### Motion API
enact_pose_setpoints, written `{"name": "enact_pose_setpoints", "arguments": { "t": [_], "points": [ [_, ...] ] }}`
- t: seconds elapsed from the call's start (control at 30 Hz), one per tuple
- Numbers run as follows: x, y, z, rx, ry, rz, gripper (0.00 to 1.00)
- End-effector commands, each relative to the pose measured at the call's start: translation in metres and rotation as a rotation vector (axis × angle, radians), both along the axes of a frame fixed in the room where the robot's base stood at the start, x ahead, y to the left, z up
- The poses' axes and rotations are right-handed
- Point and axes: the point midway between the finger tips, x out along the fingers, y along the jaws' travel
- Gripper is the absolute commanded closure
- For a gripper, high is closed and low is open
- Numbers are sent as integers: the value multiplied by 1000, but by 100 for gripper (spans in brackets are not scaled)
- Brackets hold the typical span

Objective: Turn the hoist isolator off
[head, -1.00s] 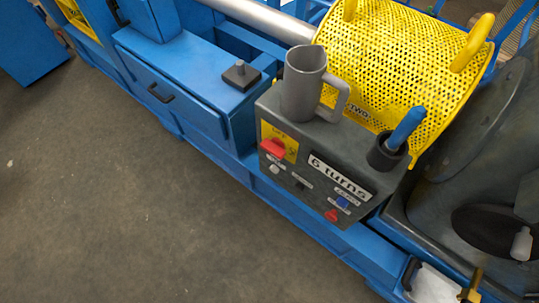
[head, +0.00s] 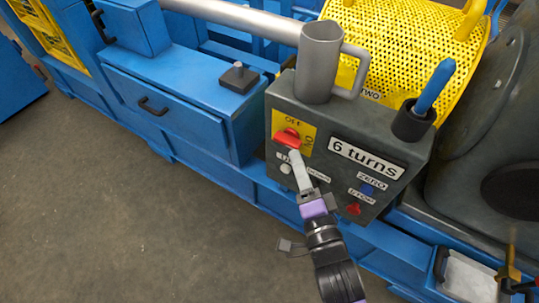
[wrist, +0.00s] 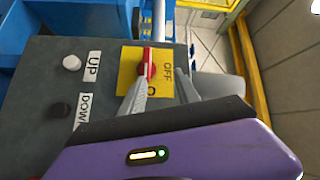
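The hoist isolator is a red rotary handle (head: 287,138) on a yellow plate (head: 306,130) marked OFF and ON, at the upper left of the grey control box. The handle lies sideways, along the ON direction. It also shows in the wrist view (wrist: 147,66), upright in the picture beside the OFF label. My gripper (head: 293,156) is at the plate, with its grey fingertips at the handle. In the wrist view its fingers (wrist: 163,76) look apart, the left one close to the red handle. Contact cannot be told.
The box carries a grey mug (head: 319,62), a blue-handled holder (head: 421,110), a white UP button (head: 285,169), a blue ZERO button (head: 367,189) and a red STOP button (head: 353,209). A yellow perforated drum guard (head: 400,45) stands behind. Open floor (head: 150,230) lies in front.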

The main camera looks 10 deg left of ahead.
Motion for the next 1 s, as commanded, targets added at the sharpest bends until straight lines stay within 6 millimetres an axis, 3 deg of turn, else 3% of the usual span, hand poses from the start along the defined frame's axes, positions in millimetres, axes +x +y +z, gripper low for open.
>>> {"name": "enact_pose_setpoints", "arguments": {
  "t": [0.1,0.3,1.0],
  "points": [
    [2,-6,-19,131,116,-8,62],
    [3,-6,-22,251,186,-8,62],
    [57,20,-23,258,185,-6,62]
  ]
}}
